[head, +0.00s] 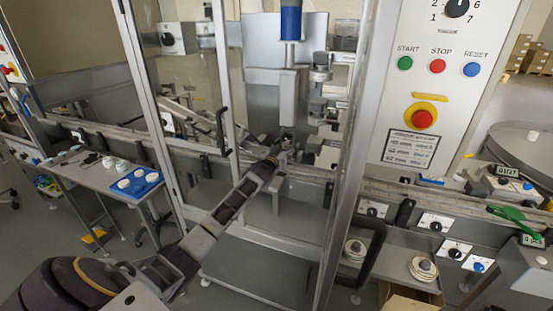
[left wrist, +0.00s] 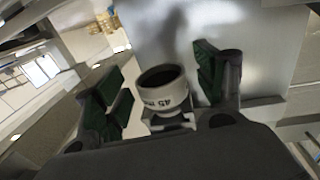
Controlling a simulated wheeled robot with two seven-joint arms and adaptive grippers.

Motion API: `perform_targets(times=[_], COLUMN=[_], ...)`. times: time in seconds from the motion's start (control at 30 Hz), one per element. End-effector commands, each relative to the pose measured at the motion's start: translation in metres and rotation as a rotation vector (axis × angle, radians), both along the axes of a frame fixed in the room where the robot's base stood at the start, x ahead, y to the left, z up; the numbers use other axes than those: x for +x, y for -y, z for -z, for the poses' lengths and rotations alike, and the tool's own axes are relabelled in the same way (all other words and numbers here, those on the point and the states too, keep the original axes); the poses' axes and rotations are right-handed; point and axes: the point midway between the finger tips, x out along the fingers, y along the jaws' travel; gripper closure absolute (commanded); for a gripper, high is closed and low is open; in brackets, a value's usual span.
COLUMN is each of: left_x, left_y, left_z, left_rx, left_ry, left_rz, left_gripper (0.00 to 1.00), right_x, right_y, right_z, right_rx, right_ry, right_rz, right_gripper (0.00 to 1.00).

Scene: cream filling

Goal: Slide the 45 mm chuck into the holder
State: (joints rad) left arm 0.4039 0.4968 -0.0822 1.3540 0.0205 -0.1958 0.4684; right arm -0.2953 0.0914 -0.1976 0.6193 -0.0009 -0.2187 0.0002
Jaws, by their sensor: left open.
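The chuck (left wrist: 165,98), a pale ring with a dark opening and upside-down lettering that seems to read 45 mm, stands between my left fingers in the left wrist view. My left gripper (left wrist: 160,88) is open, its green-padded fingers apart on both sides of the chuck, with visible gaps. A grey metal piece (left wrist: 168,122), perhaps the holder, shows just under the chuck; I cannot tell how far the chuck sits in it. In the head view my left gripper (head: 287,146) reaches into the machine, below the upright metal head; the chuck cannot be made out there. My right gripper is not in view.
A door post (head: 345,170) stands right of my left arm, and a framed glass panel (head: 195,100) left of it. The control panel (head: 440,80) is at the right. Round pieces (head: 423,268) lie on a lower shelf. A blue board (head: 137,183) lies on the left side table.

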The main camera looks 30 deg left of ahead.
Motion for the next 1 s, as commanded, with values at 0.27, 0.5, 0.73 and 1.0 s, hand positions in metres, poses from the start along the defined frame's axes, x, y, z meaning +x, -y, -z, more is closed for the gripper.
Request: perform_targets(times=[0.27, 0.5, 0.73, 1.0], left_x=[-0.02, -0.038, -0.056, -0.077], left_y=[0.002, 0.005, 0.007, 0.009], left_z=[0.001, 0.001, 0.0, 0.001], left_rx=[0.001, 0.0, 0.0, 0.0], left_ry=[-0.001, 0.0, -0.001, 0.0], left_rz=[0.0, 0.001, 0.0, 0.0], left_gripper=[0.29, 0.29, 0.29, 0.29], right_x=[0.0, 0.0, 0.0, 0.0], right_y=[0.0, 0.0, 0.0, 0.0], right_z=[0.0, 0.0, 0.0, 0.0], right_rx=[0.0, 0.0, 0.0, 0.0], right_ry=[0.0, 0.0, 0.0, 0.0], right_rz=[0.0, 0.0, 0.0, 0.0], right_gripper=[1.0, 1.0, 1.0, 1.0])
